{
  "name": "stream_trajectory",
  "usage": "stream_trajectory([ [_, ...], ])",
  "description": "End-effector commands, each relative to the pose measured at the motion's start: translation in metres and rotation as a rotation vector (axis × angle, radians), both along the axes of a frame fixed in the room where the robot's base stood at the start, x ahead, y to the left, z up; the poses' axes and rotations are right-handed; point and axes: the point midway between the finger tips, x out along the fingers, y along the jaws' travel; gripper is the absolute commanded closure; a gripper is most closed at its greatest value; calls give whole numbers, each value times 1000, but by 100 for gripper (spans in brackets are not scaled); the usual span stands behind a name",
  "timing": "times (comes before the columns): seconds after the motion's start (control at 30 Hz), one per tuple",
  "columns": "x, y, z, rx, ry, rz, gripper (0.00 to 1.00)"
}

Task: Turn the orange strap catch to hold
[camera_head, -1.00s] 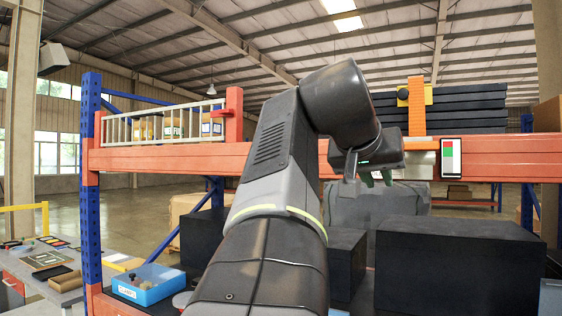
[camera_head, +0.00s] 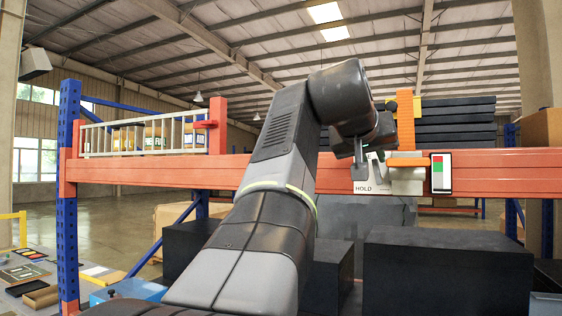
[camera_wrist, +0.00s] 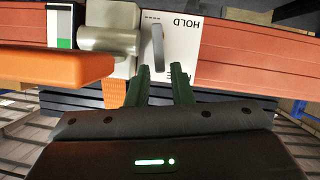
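The orange strap (camera_head: 405,120) runs up over the front beam. Below it are an orange handle (camera_head: 408,162) and a grey drum (camera_wrist: 108,40). Beside the drum is a white plate (camera_head: 373,188) with HOLD printed on it; other lettering is partly hidden. A grey catch lever (camera_wrist: 158,46) stands out from this plate in the wrist view. My gripper (camera_wrist: 160,78) is open, its green fingers pointing at the plate, one to each side of the lever's near end. I cannot tell whether they touch it. In the head view my gripper (camera_head: 362,160) hides the lever.
The orange beam (camera_head: 290,175) crosses in front of me. A red and green indicator (camera_head: 441,175) is right of the handle. Black flat slabs (camera_head: 455,118) are stacked behind the strap. Black boxes (camera_head: 447,268) stand below the beam. A railing (camera_head: 150,133) is at left.

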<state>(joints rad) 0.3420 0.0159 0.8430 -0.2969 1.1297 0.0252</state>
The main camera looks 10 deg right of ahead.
Motion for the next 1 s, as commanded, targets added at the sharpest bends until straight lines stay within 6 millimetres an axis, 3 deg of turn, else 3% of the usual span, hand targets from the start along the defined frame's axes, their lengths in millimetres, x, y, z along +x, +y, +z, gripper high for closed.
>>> stream_trajectory([
  [0.23, 24, -18, -12, 0, 1, -1, 80],
  [0.6, 29, -21, -15, 0, -1, 0, 80],
  [0.63, 29, -21, -15, 0, -1, 0, 82],
  [0.73, 29, -21, -14, 0, -1, 0, 100],
  [1.0, 29, -21, -15, -9, 4, 0, 100],
])
